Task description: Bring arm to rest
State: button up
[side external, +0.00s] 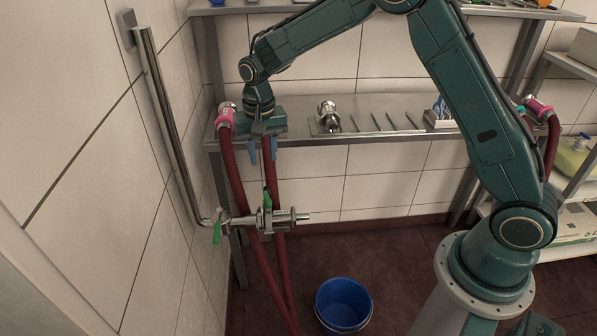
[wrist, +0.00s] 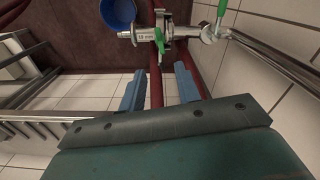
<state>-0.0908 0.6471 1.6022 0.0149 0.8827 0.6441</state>
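My gripper (side external: 263,153) hangs with its blue fingers pointing down in front of the steel shelf, at the left. The fingers are apart, with nothing clamped between them. In the wrist view the open fingers (wrist: 160,86) frame a red hose (wrist: 155,85); its distance from them is hard to tell. Below the gripper is a steel pipe fitting with valves (side external: 262,218) and green handles, which also shows in the wrist view (wrist: 150,35). My arm reaches across from the right, bent high above the shelf.
A steel shelf (side external: 375,140) holds a metal fitting (side external: 328,115) and several thin tools. Pink-collared hose ends (side external: 225,117) (side external: 538,108) sit at both ends. A blue bucket (side external: 343,304) stands on the floor. A wall pipe (side external: 170,120) runs at the left.

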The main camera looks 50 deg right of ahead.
jog(key=shift+r, duration=0.15)
jog(key=s+d+r+n+t, duration=0.2)
jog(key=s+d+r+n, duration=0.1)
jog(key=s+r, duration=1.15)
jog(key=s+r+n+t, duration=0.1)
jog(key=s, duration=0.8)
jog(key=s+d+r+n+t, duration=0.1)
jog(key=s+r+n+t, duration=0.1)
jog(key=s, duration=0.7)
jog(key=shift+s+d+r, duration=0.15)
jog(key=shift+r, duration=0.1)
